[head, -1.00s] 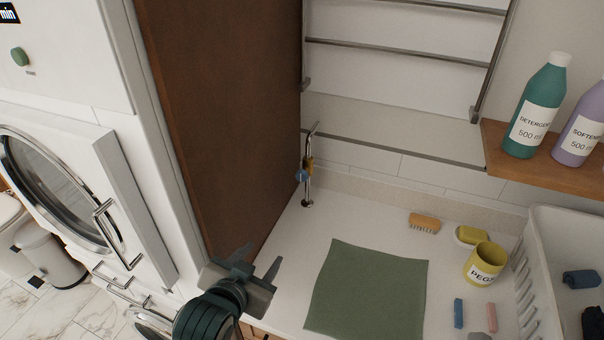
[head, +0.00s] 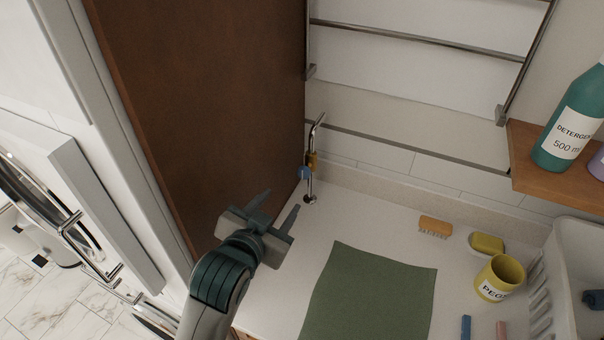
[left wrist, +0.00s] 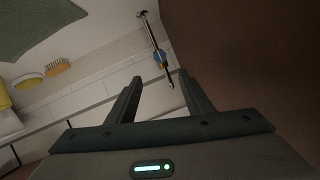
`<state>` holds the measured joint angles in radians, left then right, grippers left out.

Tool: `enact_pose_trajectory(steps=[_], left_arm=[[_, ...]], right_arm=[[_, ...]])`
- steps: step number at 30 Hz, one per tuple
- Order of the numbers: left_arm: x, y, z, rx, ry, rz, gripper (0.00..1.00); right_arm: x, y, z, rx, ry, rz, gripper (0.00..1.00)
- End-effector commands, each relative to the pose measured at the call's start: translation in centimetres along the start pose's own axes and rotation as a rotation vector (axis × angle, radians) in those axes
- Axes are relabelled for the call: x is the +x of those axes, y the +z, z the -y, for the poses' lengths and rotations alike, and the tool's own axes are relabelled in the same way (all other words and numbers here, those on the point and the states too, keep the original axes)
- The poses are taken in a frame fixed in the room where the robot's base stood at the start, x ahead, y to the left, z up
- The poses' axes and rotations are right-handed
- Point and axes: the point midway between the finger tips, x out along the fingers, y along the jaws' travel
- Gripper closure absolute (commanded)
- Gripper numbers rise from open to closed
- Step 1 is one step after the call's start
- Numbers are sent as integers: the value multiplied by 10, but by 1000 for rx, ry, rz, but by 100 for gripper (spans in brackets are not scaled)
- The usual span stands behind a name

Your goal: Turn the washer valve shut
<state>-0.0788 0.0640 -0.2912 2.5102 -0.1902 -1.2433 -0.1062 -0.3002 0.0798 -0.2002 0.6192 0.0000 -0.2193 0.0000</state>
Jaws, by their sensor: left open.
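The washer valve is on a thin metal standpipe (head: 309,187) that rises from the back left of the white counter. It has a yellow-brass body (head: 313,160) and a small blue handle (head: 303,172). My left gripper (head: 277,203) is open and empty, in front of the valve and to its lower left in the head view, apart from it. In the left wrist view the pipe (left wrist: 150,32) and the blue part (left wrist: 159,58) show beyond and between the open fingers (left wrist: 155,85). My right gripper is not in view.
A tall brown panel (head: 205,100) stands close left of the valve. A metal rack (head: 410,37) hangs on the wall behind. A green cloth (head: 370,295), brush (head: 435,227), sponge (head: 487,243) and yellow peg cup (head: 498,279) lie to the right. Counter between valve and cloth is clear.

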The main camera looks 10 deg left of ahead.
Motion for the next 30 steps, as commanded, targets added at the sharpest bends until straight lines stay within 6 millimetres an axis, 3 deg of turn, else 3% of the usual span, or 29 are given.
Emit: enact_pose_trajectory(steps=[11, 30], left_arm=[[16, 0, 0, 1, -1, 1, 53], [112, -2, 1, 0, 0, 3, 53]], right_arm=[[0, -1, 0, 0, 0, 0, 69], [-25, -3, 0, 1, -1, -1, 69]])
